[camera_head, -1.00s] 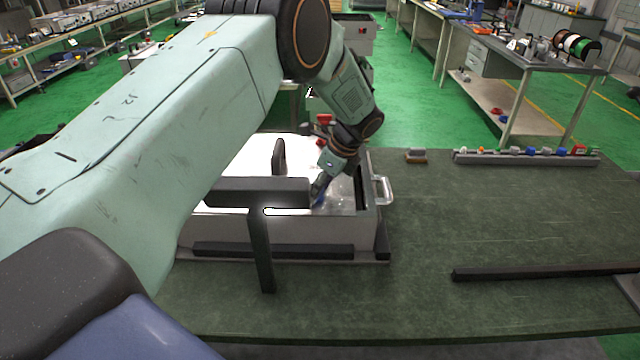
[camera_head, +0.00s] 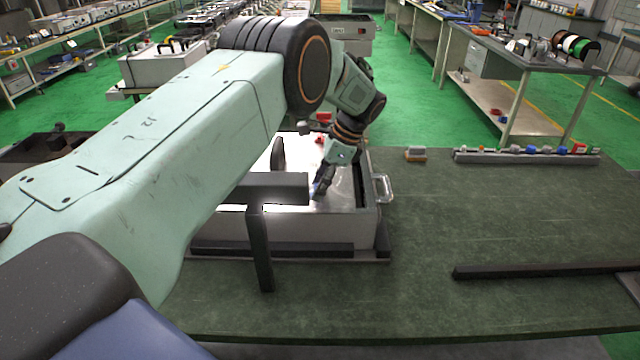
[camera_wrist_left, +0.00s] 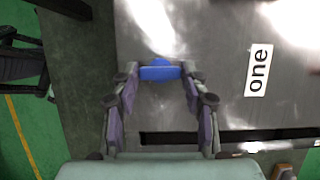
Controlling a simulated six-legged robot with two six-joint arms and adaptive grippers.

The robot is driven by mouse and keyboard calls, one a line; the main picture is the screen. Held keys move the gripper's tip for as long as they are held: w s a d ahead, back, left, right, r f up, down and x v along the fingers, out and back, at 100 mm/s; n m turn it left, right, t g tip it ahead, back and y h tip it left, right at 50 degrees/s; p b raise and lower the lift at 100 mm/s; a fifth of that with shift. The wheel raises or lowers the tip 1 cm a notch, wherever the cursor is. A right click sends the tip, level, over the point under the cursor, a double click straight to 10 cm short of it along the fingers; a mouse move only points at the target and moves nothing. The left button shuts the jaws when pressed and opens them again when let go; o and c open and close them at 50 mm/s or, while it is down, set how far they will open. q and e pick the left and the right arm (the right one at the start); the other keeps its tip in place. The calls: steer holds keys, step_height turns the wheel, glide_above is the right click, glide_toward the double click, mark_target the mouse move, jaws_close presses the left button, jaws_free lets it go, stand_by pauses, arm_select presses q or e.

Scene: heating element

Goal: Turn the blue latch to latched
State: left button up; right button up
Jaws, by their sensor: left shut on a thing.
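The blue latch (camera_wrist_left: 160,72) lies between the fingertips of my left gripper (camera_wrist_left: 158,76) in the left wrist view, with both fingers against its sides. It sits on the shiny metal top of a box (camera_wrist_left: 215,75), beside a label reading "one". In the head view my left gripper (camera_head: 322,187) reaches down onto the top of the metal box (camera_head: 290,232), near its right side. Only a little blue shows there at the fingertips, so the latch's angle is hard to tell. My right gripper is not in view.
A silver handle (camera_head: 384,188) sticks out on the box's right side. A dark bar (camera_head: 262,245) stands in front of the box. A rail with small coloured parts (camera_head: 525,158) lies at the table's back right. A black bar (camera_head: 545,271) lies front right. The table (camera_head: 470,220) between is clear.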

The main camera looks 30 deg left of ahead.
arm_select(q)
steer(key=o, duration=1.2)
steer(key=shift+c, duration=0.2)
steer(key=v, duration=1.2)
